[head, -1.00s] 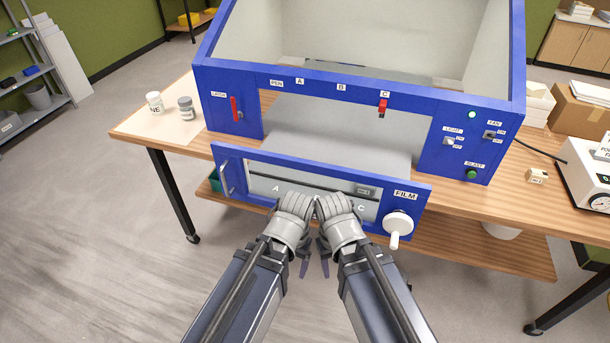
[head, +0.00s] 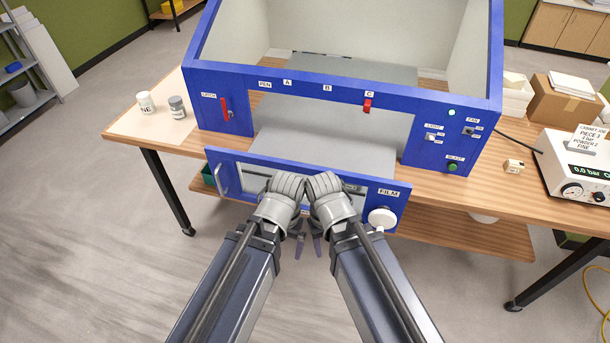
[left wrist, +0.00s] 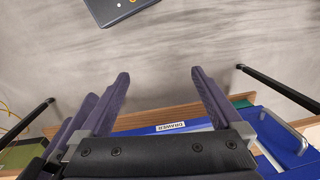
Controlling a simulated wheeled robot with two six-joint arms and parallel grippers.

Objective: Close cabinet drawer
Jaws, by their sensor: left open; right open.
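The blue cabinet (head: 345,92) stands on the workbench. Its drawer is pulled out; the blue drawer front (head: 225,158) stands forward of the cabinet, with a bar handle (head: 222,178) at its left, a FILM label and a white knob (head: 382,218) at its right. My left gripper (head: 298,243) and right gripper (head: 316,243) are side by side before the drawer front, pointing down, their wrists covering its middle. Contact with it cannot be told. In the left wrist view, the left gripper (left wrist: 160,76) has spread, empty fingers; the blue drawer front (left wrist: 160,127) bears a DRAWER label.
A red latch lever (head: 225,107) is at the cabinet's left, a red slider (head: 367,105) at C. A white device (head: 572,167) and cardboard box (head: 562,102) are at right. Floor at left is clear.

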